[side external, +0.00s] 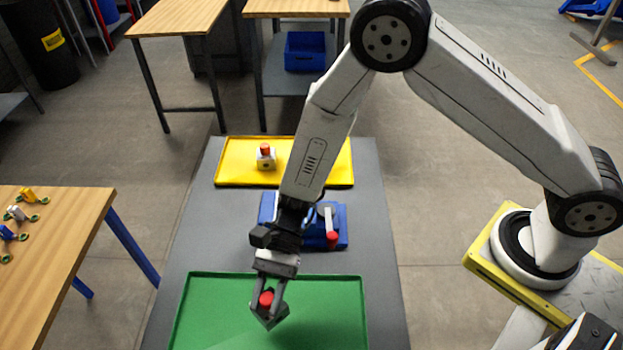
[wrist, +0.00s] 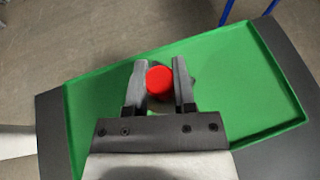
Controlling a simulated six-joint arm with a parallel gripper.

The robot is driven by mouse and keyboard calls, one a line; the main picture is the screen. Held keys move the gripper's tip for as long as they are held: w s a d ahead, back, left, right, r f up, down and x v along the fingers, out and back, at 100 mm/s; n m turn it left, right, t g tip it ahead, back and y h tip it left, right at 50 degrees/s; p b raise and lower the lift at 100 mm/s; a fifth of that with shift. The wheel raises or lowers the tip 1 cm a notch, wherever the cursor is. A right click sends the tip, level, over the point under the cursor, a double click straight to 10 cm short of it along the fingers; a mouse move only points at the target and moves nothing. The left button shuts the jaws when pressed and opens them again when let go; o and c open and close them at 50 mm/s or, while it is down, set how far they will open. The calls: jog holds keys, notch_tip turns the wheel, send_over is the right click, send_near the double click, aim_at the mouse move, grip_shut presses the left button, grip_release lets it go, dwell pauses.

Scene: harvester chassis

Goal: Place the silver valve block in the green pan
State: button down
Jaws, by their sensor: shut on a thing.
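My gripper (side external: 267,294) is over the green pan (side external: 212,300) and is shut on a block with a red round top. The body of this silver valve block (side external: 268,318) looks dark grey and tilted in the side view, below the fingertips. In the wrist view the red top (wrist: 160,81) sits between the two fingers, with the green pan (wrist: 232,60) beneath. Most of the block's body is hidden there by the red top and fingers. I cannot tell whether the block touches the pan floor.
A yellow pan (side external: 315,160) at the back holds a block with a red top (side external: 265,157). A blue fixture (side external: 266,215) with a silver piece and a red knob (side external: 332,239) stands between the pans. The green pan shows no other objects.

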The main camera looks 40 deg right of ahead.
aim_at(262, 323)
jog(key=shift+w+a+f, duration=0.2)
jog(key=shift+f, duration=1.6)
jog(key=shift+f, duration=0.1)
jog(key=shift+c, duration=2.2)
grip_release()
jog(key=shift+d, duration=0.1)
jog(key=v, duration=1.2)
